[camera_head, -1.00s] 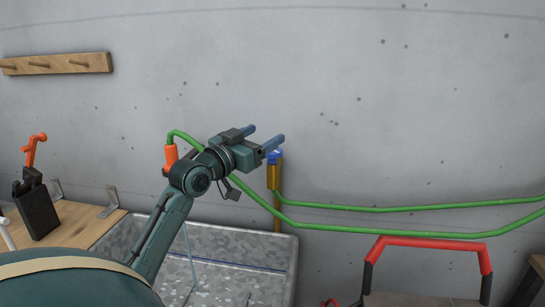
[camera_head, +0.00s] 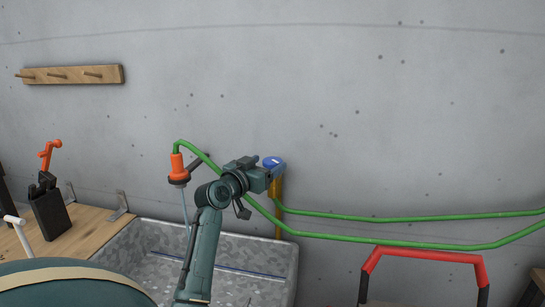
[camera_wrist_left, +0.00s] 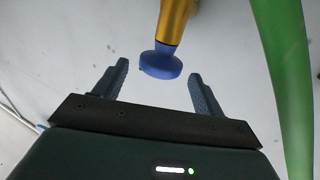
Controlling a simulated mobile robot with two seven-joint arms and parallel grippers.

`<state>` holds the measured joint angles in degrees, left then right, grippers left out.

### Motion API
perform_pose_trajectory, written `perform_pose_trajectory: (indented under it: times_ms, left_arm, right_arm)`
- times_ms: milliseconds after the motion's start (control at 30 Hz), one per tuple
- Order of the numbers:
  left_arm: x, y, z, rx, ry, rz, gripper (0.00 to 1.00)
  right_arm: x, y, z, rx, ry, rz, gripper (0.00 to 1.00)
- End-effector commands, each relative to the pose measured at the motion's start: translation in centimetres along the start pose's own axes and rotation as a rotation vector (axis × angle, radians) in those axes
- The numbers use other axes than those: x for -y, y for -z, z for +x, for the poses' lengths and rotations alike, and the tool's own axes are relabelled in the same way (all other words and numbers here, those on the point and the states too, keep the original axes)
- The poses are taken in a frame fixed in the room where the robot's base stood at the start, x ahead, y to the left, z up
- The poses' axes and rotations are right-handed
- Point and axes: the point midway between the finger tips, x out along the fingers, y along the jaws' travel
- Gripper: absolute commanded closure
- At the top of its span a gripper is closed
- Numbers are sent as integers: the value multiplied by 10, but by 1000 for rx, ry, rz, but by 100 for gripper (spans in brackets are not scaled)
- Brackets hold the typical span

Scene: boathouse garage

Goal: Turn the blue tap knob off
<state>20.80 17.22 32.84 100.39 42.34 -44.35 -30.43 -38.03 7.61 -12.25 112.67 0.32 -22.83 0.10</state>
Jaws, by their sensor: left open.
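The blue tap knob (camera_head: 271,160) tops a brass tap (camera_head: 278,193) by the concrete wall. In the left wrist view the knob (camera_wrist_left: 160,63) is a round blue disc on the golden tap body (camera_wrist_left: 175,20). My left gripper (camera_head: 270,178) is beside the knob in the head view, partly overlapping it. In the wrist view my left gripper (camera_wrist_left: 158,72) is open, with the knob showing between its two fingers and a gap on either side. Contact cannot be told. My right gripper is not in view.
A green hose (camera_head: 400,242) runs along the wall to an orange nozzle (camera_head: 177,163), from which a thin pale stream falls into the grey sink (camera_head: 135,240). The hose (camera_wrist_left: 285,70) passes right of the gripper. A red-handled frame (camera_head: 425,256) stands at right.

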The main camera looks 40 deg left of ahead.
Motion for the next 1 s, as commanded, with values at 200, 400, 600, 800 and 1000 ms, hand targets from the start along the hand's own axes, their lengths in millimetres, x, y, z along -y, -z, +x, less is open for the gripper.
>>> perform_pose_trajectory:
  times_ms: [200,400,600,800,1000]
  left_arm:
    - [0,1,29,0,0,-1,30]
    - [0,0,37,0,0,1,30]
    - [0,0,37,0,0,1,30]
    - [0,0,37,0,0,1,44]
    - [0,0,37,0,0,1,60]
  right_arm:
    - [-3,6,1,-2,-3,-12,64]
    - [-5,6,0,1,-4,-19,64]
    - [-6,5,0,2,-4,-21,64]
    - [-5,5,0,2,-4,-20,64]
    - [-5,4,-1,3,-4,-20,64]
